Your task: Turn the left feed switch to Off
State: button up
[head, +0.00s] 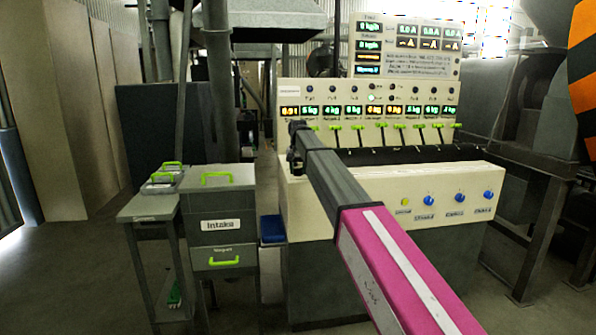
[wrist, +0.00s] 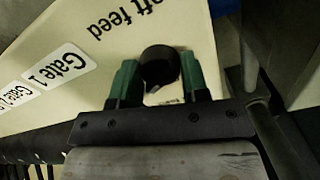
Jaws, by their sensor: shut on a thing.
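The left feed switch is a round black knob (wrist: 160,62) on the cream panel, under the upside-down label ending in "eft feed" (wrist: 117,22) in the wrist view. My gripper (wrist: 157,76) has its two green fingers on either side of the knob, shut on it. A small pale plate with marks shows just below the knob, partly covered and unreadable. The knob's pointer direction cannot be made out. In the head view my arm reaches the panel's left end, and my gripper (head: 296,128) hides the switch there.
A "Gate 1" label (wrist: 60,72) lies beside the switch. Several green-tipped levers (head: 380,126) line the panel to the right, under lit displays. A grey Intake cabinet (head: 222,205) stands to the left of the machine. Blue knobs (head: 458,198) sit on the lower front.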

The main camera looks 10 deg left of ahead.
jog(key=shift+n, duration=0.3)
jog(key=n, duration=1.1)
jog(key=shift+n, duration=0.3)
dwell(0.5)
jog(key=o, duration=0.9)
notch_tip(320, 180, up, 11)
jog(key=shift+f, duration=0.1)
jog(key=shift+s, duration=0.15)
